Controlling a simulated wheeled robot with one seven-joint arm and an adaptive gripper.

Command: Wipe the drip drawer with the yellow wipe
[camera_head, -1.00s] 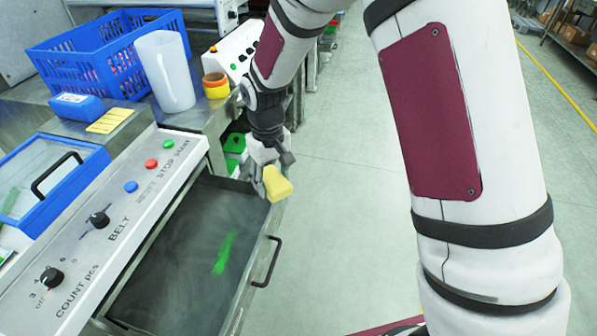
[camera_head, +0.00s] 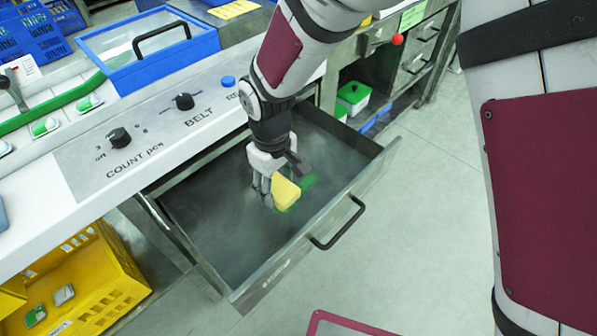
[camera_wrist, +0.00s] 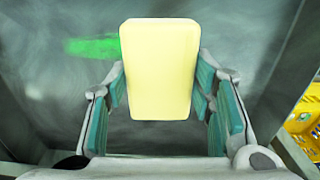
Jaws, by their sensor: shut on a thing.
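My gripper (camera_head: 275,188) is shut on the yellow wipe (camera_head: 285,192), a thick pale-yellow block. It holds the wipe inside the open drip drawer (camera_head: 215,222), over or on the green smear (camera_head: 308,183). In the wrist view the wipe (camera_wrist: 160,70) sits between the teal finger pads. Part of the green smear (camera_wrist: 92,47) shows left of the wipe there; the wipe may hide more of it. The drawer floor is grey with pale smudges. I cannot tell whether the wipe touches it.
The drawer's front wall has a black handle (camera_head: 338,224). The white control panel (camera_head: 150,128) with knobs lies behind the drawer. A yellow crate (camera_head: 92,275) stands at the lower left. Green-and-white boxes (camera_head: 353,96) sit under the bench. The floor at right is open.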

